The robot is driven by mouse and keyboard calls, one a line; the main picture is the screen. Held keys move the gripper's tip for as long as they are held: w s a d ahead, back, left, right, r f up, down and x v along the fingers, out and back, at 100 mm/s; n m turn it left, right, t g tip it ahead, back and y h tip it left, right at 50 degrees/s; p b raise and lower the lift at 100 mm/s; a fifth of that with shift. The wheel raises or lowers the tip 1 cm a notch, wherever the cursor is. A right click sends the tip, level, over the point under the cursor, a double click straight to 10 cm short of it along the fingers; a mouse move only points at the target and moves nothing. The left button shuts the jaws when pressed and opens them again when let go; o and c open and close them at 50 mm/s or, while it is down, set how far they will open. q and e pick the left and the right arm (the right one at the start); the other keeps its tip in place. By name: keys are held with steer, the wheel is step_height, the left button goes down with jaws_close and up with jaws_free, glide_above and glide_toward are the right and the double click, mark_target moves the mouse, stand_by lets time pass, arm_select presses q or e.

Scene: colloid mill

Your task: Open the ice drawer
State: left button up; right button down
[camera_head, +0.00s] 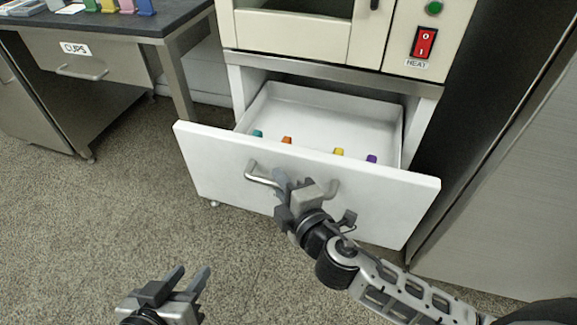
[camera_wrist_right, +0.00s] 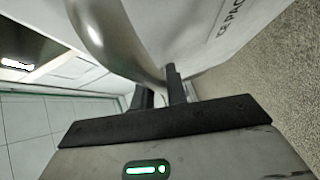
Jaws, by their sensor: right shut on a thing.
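The white ice drawer (camera_head: 400,205) under the machine is pulled well out, and its inside shows. Several small coloured items, teal, orange, yellow and purple, show in it just behind the front panel. My right gripper (camera_head: 286,184) is shut on the drawer's curved metal handle (camera_head: 258,178), near the middle of the front. In the right wrist view its fingers (camera_wrist_right: 162,88) meet the handle (camera_wrist_right: 105,38), beside a panel with partly hidden lettering "ICE PAC". My left gripper (camera_head: 187,279) is open and empty, low over the floor and apart from the drawer.
Above the drawer is a cream machine with a red HEAT switch (camera_head: 423,42) and a green button. At the left stands a dark-topped bench (camera_head: 110,22) with a closed CUPS drawer (camera_head: 85,58). A steel cabinet (camera_head: 510,190) stands close on the right. Speckled floor lies clear in front.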

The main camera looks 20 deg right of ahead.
steer(key=s+a, duration=0.1)
steer(key=s, duration=0.1)
steer(key=s+a, duration=0.1)
steer(key=shift+s+a, duration=0.3)
steer(key=shift+s, duration=0.1)
steer(key=c, duration=1.4)
jaws_free()
arm_select(q)
steer(key=shift+d+r, duration=0.15)
arm_select(e)
steer(key=shift+d, duration=0.1)
